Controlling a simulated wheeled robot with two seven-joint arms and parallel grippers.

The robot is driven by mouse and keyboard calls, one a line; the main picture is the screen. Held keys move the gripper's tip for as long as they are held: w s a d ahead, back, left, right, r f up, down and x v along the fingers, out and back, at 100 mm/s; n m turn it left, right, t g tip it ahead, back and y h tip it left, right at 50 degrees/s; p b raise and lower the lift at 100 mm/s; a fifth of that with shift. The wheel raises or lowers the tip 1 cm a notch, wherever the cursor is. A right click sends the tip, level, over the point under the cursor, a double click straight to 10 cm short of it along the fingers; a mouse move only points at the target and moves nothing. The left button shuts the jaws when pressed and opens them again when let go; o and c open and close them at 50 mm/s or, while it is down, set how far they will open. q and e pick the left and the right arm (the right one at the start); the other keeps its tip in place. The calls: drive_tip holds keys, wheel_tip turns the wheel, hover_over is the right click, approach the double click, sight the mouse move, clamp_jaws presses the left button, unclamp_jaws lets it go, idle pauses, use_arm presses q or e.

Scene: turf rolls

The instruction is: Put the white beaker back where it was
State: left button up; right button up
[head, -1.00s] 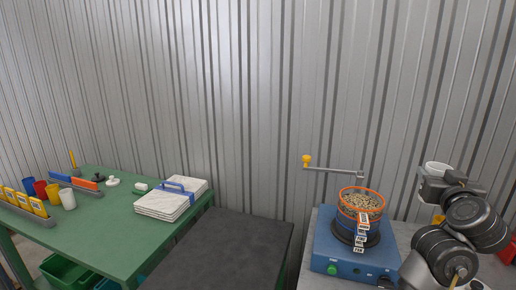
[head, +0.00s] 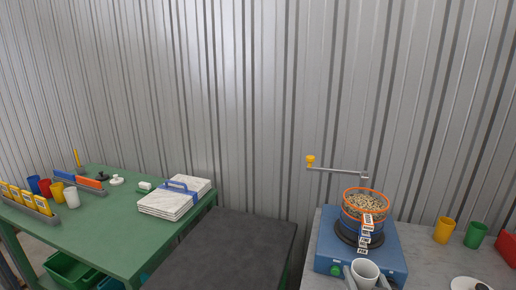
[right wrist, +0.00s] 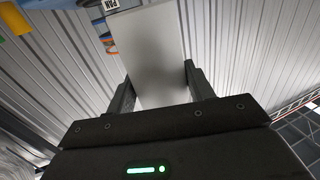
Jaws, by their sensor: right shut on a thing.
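A white beaker (head: 365,268) is in my right gripper (head: 366,282), low in the head view, in front of the blue machine (head: 393,252). It looks upright, with its open rim showing; I cannot make out its contents. In the right wrist view the pale wall of the beaker (right wrist: 150,50) stands between the two dark fingers of the right gripper (right wrist: 158,88), which are closed on it. Another white cup (head: 71,197) stands on the green table at the left. My left gripper is not in view.
The machine carries an orange-rimmed pot of grains (head: 366,203) with a crank (head: 335,170) above. A yellow cup (head: 443,230) and a green cup (head: 475,235) stand on the grey table (head: 425,262) at right, near a white dish (head: 468,284). Tiles (head: 165,203) lie on the green table (head: 100,230).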

drive_tip(key=shift+s+a+f+n+y, duration=0.3)
drive_tip(key=shift+s+a+f, duration=0.35)
drive_tip(key=shift+s+a, duration=0.25)
